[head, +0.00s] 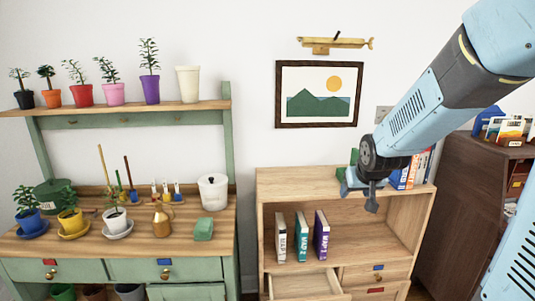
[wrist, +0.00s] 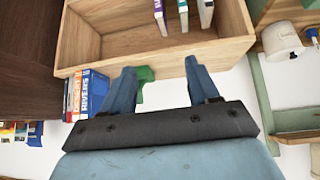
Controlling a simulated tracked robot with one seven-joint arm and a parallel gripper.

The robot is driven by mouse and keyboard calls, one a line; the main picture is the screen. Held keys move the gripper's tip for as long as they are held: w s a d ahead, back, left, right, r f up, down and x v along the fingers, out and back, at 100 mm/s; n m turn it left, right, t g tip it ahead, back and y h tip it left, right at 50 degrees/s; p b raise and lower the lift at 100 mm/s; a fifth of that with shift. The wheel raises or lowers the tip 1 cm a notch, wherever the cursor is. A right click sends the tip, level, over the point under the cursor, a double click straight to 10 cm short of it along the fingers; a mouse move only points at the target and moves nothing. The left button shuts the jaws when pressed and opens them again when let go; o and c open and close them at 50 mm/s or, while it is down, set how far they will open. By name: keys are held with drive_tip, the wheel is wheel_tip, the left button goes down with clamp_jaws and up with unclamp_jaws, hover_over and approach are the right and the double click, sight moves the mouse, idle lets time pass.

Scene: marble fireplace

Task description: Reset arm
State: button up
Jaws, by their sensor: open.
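My gripper (head: 358,184) hangs at the end of my blue arm, in front of the top of the light wood bookcase (head: 285,180) in the head view. In the wrist view my gripper (wrist: 160,68) has its two blue fingers spread apart, with nothing held between them. A green object (wrist: 145,74) shows just beyond the fingers, on the bookcase top beside upright books (wrist: 88,92). It is partly hidden by a finger. In the head view the same books (head: 408,172) are partly covered by my arm.
Three books (head: 301,238) stand on the bookcase shelf, above an open drawer (head: 305,284). A green potting bench (head: 120,232) with plants and tools stands left. A dark brown cabinet (head: 470,200) stands right. A framed picture (head: 319,94) hangs on the wall.

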drive_tip(key=s+r+g, duration=0.1)
drive_tip(key=s+r, duration=0.4)
drive_tip(key=s, duration=0.6)
drive_tip(key=s+a+r+g, duration=0.1)
drive_tip(key=s+r, duration=0.4)
drive_tip(key=s, duration=0.7)
drive_tip(key=shift+s, duration=0.25)
